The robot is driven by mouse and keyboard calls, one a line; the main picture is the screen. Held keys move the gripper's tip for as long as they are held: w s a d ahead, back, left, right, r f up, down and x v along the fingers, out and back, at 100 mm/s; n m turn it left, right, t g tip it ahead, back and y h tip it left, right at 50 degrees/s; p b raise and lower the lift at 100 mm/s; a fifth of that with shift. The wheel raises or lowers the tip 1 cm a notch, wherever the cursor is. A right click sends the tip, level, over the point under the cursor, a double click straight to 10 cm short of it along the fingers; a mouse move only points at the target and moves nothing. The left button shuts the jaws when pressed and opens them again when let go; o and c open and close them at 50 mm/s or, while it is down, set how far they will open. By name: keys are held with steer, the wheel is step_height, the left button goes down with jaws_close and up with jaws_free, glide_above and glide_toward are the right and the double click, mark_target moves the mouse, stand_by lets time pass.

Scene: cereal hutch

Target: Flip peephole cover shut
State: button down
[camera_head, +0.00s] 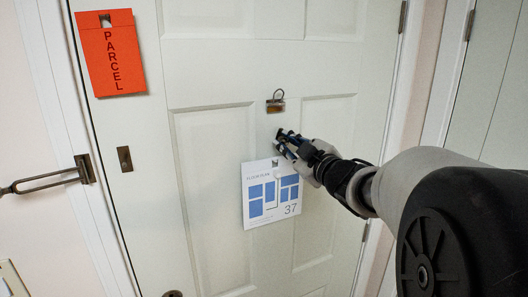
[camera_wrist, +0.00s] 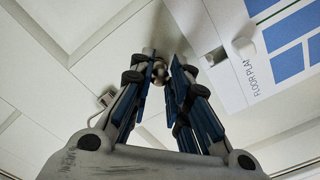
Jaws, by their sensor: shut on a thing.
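My gripper (camera_head: 283,138) is up against the white door (camera_head: 215,150), just above the floor plan sheet. In the wrist view its fingertips (camera_wrist: 161,80) are closed around a small round metal piece (camera_wrist: 159,70), which looks like the peephole cover. Both fingers sit on either side of it, and blue pads line their inner faces. In the head view the fingers hide this piece. Whether the cover lies over the peephole cannot be told.
A metal fitting with a wire loop (camera_head: 275,103) is on the door just above my gripper. A floor plan sheet (camera_head: 257,222) hangs below it. An orange PARCEL tag (camera_head: 100,65) hangs upper left. A door latch (camera_head: 45,182) is at the left frame.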

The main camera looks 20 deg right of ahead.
steer(key=shift+d+n, duration=0.1)
steer(key=shift+n, duration=0.3)
steer(key=c, duration=1.5)
jaws_free()
steer(key=s, duration=0.7)
steer(key=shift+s+d, duration=0.1)
steer(key=shift+s, duration=0.15)
